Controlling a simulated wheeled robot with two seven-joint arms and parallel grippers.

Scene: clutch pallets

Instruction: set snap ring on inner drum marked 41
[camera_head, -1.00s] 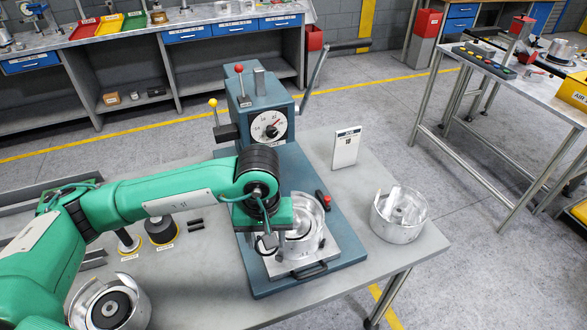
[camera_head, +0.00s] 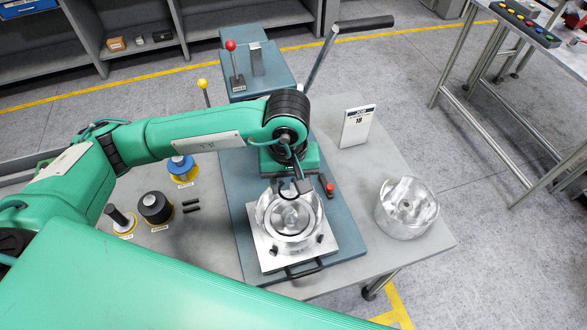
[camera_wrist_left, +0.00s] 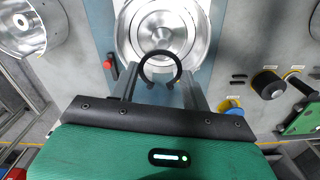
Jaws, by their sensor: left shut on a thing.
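My left gripper (camera_head: 291,190) is shut on the black snap ring (camera_wrist_left: 160,51), which shows as an open loop between the fingertips in the left wrist view. The ring is above the silver drum (camera_head: 290,228) in the press fixture; I cannot tell whether they touch. This drum also shows in the left wrist view (camera_wrist_left: 135,38), behind the ring. A second silver drum (camera_head: 407,222) stands on the table to the right. No number 41 is readable on either drum. My right gripper is not in view.
The blue press base (camera_head: 240,200) carries the metal fixture plate (camera_head: 262,250), with a dark handle in front. A white card (camera_head: 356,128) reading 18 stands behind the right drum. Dark cylindrical tools (camera_head: 155,208) and a blue-topped one (camera_head: 182,168) stand on the left.

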